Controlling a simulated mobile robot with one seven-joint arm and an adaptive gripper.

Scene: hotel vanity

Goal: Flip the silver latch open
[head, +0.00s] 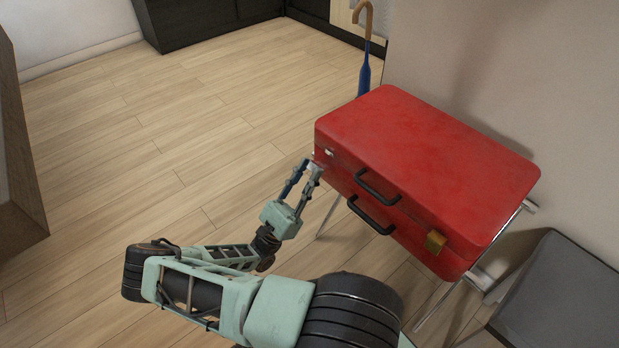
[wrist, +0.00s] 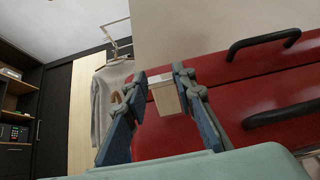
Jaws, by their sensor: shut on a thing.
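A closed red suitcase (head: 430,150) lies flat on a metal-legged stand, with two black handles on its front. A small silver piece of the silver latch (head: 329,154) shows near the left end of the front, at the seam. My gripper (head: 311,168) is at that left end, its fingertips close to the front face. In the wrist view, my gripper (wrist: 165,82) is shut on the silver latch (wrist: 168,98), a pale plate with a silvery top edge between the fingertips. The fingers partly hide it. A gold latch (head: 435,242) sits near the right end.
The upper black handle (head: 377,187) and lower black handle (head: 371,215) stick out right of my gripper. A blue umbrella (head: 365,75) stands behind the suitcase. A grey box-like piece (head: 565,295) is at lower right. The wooden floor at left is clear.

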